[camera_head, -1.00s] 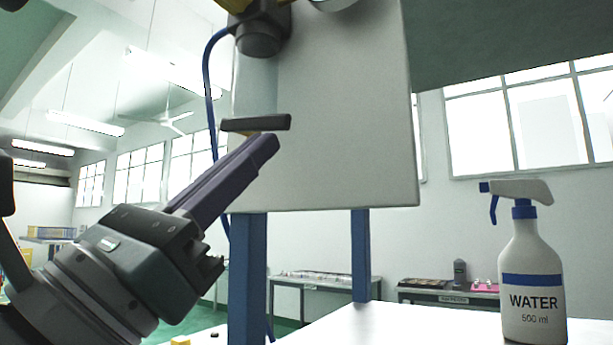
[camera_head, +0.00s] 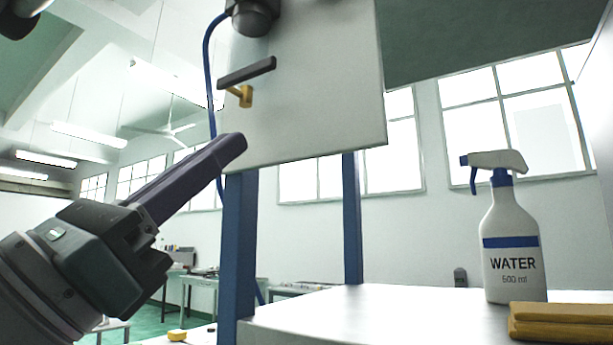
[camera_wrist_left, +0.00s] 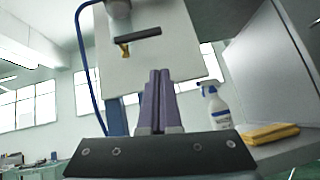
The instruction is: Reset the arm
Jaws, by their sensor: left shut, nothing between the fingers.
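My left gripper (camera_head: 236,146) comes in from the lower left in the head view. Its purple fingers are shut with nothing between them and point up and right. It also shows in the left wrist view (camera_wrist_left: 158,75), with both fingers side by side. The fingertips appear below a dark handle (camera_head: 247,72) on a yellow-brown stem, on a light grey panel (camera_head: 325,95). In the head view they overlap the panel's lower left edge; I cannot tell whether they touch it. My right gripper is not in view.
A white spray bottle labelled WATER (camera_head: 513,240) stands on a white table (camera_head: 380,312). A folded yellow cloth (camera_head: 565,322) lies at the table's right. Blue posts (camera_head: 238,245) stand below the panel. A blue hose (camera_head: 208,75) hangs left of it. Air left of the panel is free.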

